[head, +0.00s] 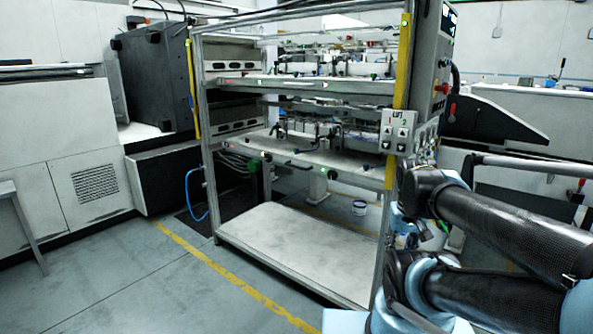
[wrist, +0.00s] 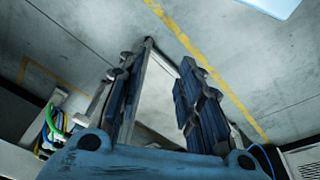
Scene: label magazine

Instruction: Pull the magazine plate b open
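The label magazine is a metal rack (head: 211,165) with two plate levels in the head view. The upper plate (head: 300,88) and the lower plate (head: 345,166) both sit inside the frame, each with small coloured knobs along its front edge. A dark handle (head: 298,164) shows on the lower plate's front. I cannot read which plate is b. My gripper (wrist: 163,65) is open and empty in the wrist view, its fingers apart. A pale panel shows between and beyond them, touching neither as far as I can tell. In the head view my arm is at the right; the fingers cannot be made out there.
A white bottom shelf (head: 300,250) is bare. The floor (head: 130,280) in front is clear. Cables (wrist: 52,128) show at left in the wrist view.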

